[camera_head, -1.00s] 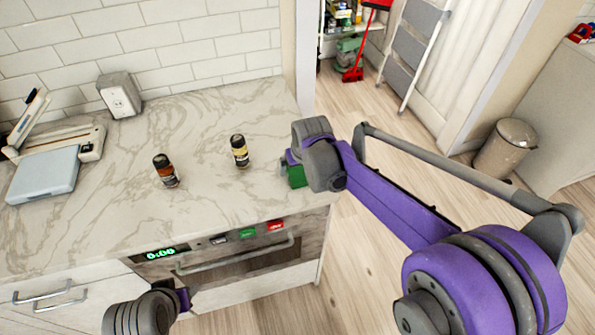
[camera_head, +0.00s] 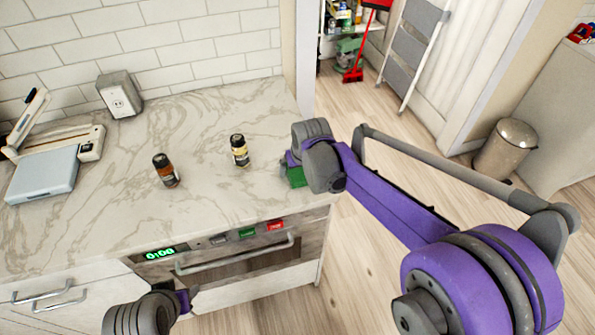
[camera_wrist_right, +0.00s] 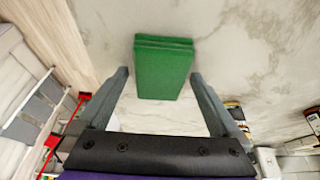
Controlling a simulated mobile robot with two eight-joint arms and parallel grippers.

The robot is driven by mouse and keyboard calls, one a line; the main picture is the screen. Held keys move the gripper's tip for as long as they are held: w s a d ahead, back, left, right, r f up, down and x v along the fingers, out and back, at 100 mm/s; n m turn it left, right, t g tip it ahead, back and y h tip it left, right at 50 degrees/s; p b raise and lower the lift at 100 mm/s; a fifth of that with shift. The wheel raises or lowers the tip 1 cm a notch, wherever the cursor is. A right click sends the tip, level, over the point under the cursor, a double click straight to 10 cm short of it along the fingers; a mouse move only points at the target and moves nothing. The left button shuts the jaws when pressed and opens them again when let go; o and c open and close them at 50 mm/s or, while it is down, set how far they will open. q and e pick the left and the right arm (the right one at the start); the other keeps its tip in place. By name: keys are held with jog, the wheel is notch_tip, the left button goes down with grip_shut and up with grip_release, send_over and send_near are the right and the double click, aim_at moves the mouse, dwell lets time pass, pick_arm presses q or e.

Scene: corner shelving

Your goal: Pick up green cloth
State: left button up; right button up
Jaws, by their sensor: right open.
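The green cloth (camera_wrist_right: 162,72) is a folded rectangular stack lying on the marble counter, shown in the right wrist view. In the head view a green part of it (camera_head: 295,176) shows at the counter's right end, mostly hidden by my right wrist. My right gripper (camera_wrist_right: 160,82) is open in the right wrist view, with one finger on each side of the cloth and gaps on both sides. I cannot tell how far the fingertips are above the counter. My left arm's wrist shows at the bottom of the head view, but its fingers cannot be made out clearly.
Two small spice jars, one reddish-brown (camera_head: 166,171) and one yellowish (camera_head: 240,151), stand on the marble counter (camera_head: 110,225) left of my right wrist. An oven (camera_head: 230,262) is below.

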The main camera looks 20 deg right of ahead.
aim_at(298, 170)
jog(key=c, duration=1.2)
notch_tip(298, 170, up, 11)
jog(key=shift+f+p, duration=0.2)
jog(key=shift+p, duration=0.25)
jog(key=shift+c, duration=0.2)
jog(key=o, duration=0.6)
jog(key=c, duration=0.4)
jog(key=shift+f, duration=0.1)
jog(key=shift+c, duration=0.2)
